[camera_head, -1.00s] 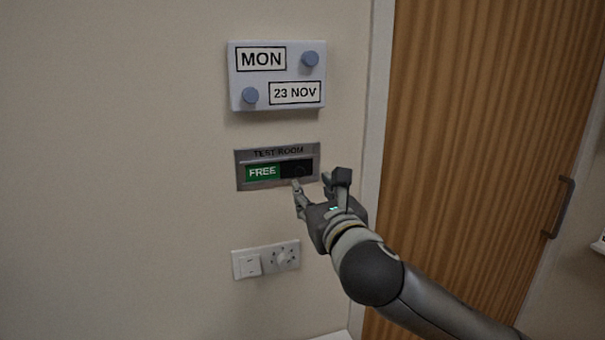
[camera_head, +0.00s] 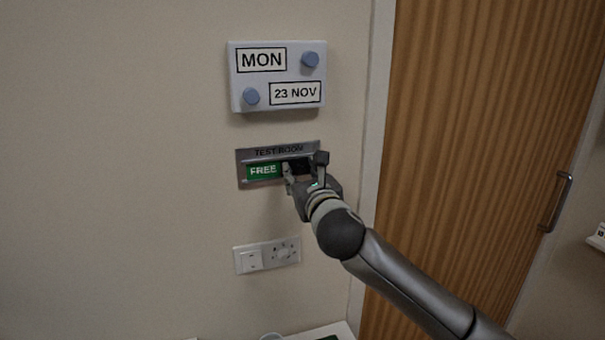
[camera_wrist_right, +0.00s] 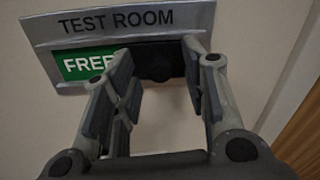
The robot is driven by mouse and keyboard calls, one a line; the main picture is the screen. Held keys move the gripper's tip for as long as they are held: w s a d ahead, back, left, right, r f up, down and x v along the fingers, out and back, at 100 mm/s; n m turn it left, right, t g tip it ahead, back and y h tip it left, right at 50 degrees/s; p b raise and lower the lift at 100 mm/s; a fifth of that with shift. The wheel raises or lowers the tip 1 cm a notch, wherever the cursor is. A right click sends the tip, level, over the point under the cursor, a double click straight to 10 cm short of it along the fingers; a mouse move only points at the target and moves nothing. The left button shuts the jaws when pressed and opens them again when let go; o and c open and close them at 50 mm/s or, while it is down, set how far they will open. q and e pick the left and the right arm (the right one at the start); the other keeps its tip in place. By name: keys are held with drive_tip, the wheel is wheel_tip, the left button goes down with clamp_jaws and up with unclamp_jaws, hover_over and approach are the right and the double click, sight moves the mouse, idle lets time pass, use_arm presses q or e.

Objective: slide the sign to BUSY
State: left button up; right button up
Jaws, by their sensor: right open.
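The sign (camera_head: 245,155) is a grey metal plate on the wall marked TEST ROOM, with a green FREE panel (camera_head: 262,171) showing at its left. A black slider (camera_wrist_right: 158,62) with a round knob covers the right part of its window in the right wrist view. My right gripper (camera_head: 304,164) is in front of the right half of the sign and partly hides it. In the right wrist view its open fingers (camera_wrist_right: 160,75) stand on either side of the black knob. I cannot tell if they touch it. My left gripper is not in view.
A calendar board (camera_head: 277,78) with MON, 23 NOV and two blue knobs hangs above the sign. A wooden door (camera_head: 470,130) with a handle (camera_head: 557,202) stands to the right. The wall at left is bare.

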clamp_jaws()
drive_tip(key=a, duration=0.2)
drive_tip(key=s+a+p, duration=0.1)
drive_tip(key=a, duration=0.2)
drive_tip(key=s+a+p, duration=0.1)
drive_tip(key=a, duration=0.1)
drive_tip(key=shift+s+a, duration=0.2)
drive_tip(key=shift+a, duration=0.1)
drive_tip(key=shift+d, duration=0.2)
unclamp_jaws()
drive_tip(key=shift+a, duration=0.1)
